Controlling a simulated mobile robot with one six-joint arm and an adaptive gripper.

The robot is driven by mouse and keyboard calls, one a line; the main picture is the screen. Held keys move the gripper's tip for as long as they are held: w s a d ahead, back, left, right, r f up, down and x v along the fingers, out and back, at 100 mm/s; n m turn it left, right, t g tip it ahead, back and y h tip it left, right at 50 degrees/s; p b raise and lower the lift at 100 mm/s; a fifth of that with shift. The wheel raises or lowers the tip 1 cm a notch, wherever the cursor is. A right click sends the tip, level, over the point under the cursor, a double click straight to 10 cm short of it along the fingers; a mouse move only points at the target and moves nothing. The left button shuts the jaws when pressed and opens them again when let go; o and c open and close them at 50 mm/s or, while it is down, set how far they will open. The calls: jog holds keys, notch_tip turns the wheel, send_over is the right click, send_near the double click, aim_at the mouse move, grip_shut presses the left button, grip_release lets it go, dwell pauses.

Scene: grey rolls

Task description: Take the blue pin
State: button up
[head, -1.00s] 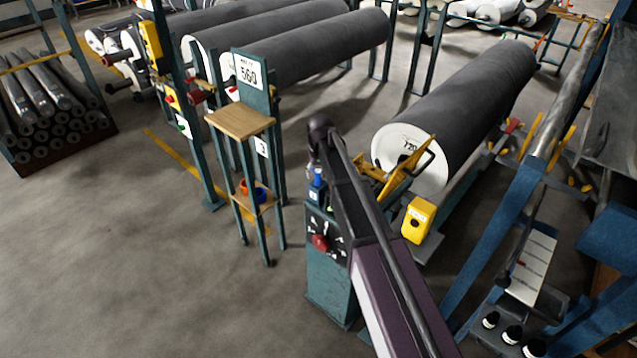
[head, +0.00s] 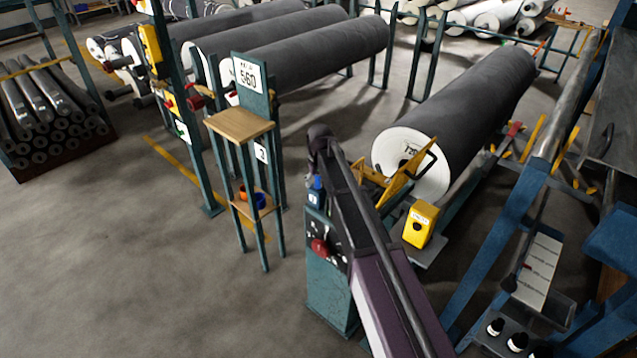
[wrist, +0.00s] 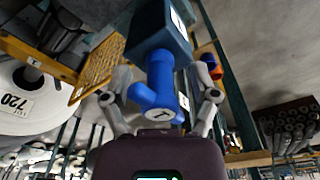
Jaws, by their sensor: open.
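The blue pin (wrist: 160,85) has a thick round body and a T-shaped handle. It stands out of a dark blue block (wrist: 150,38) in the wrist view. In the head view the pin (head: 318,182) shows as a small blue bit on top of the teal control post (head: 332,280), partly hidden by my arm. My gripper (wrist: 162,92) is open, with one finger on each side of the pin and visible gaps between. In the head view my gripper (head: 312,172) is mostly hidden behind the wrist, at the post's top.
A yellow guard arm (head: 400,180) and a yellow box (head: 420,224) stand close right of the post. A large grey roll (head: 460,105) lies behind. A wooden-topped stand (head: 240,122) at left holds orange (head: 243,192) and blue (head: 260,200) items. The left floor is clear.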

grip_shut()
jog(key=shift+r, duration=0.2)
notch_tip(320, 180, up, 10)
jog(key=p, duration=1)
jog(key=shift+f, duration=0.2)
dwell(0.5)
